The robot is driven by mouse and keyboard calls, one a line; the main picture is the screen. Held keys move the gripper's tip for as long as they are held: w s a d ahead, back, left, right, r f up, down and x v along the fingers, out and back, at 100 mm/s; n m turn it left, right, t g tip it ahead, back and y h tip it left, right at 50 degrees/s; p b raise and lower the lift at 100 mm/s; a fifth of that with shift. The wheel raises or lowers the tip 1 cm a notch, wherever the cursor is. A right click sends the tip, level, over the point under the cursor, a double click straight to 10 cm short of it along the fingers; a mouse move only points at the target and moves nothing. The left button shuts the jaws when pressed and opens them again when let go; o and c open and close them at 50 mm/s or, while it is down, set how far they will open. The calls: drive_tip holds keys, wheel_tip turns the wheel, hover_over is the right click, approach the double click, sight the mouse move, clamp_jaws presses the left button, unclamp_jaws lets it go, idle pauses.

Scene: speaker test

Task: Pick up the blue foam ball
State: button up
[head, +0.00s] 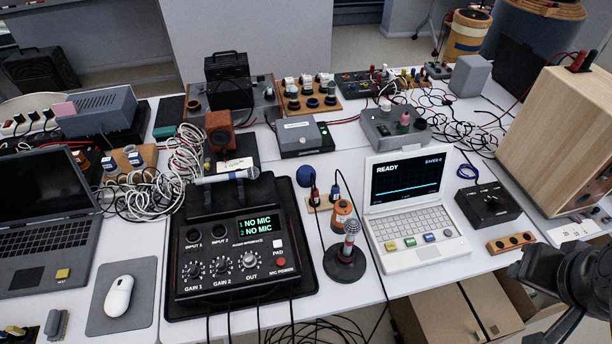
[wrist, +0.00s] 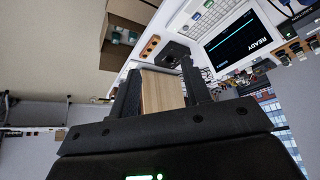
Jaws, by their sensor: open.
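The blue foam ball (head: 307,172) sits on the white table in the head view, behind the audio interface (head: 243,240) and left of the white READY laptop (head: 408,190). Its lower part is close to the edge of the black mat. I cannot make it out in the wrist view. My gripper (wrist: 160,82) is open in the wrist view, its two dark fingers apart, with nothing held between them. In the head view, my dark arm end is at the lower right, beyond the table's front edge and far from the ball.
A microphone on a round stand (head: 346,255) and an orange-topped piece (head: 343,212) stand in front of the ball. A handheld microphone (head: 227,176) lies left of it. A grey box (head: 303,137) is behind it. Cables run nearby. A wooden cabinet (head: 560,140) stands at right.

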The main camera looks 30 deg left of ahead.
drive_tip(key=shift+o, duration=0.2)
drive_tip(key=o, duration=0.4)
drive_tip(key=shift+o, duration=0.2)
drive_tip(key=shift+w, duration=0.1)
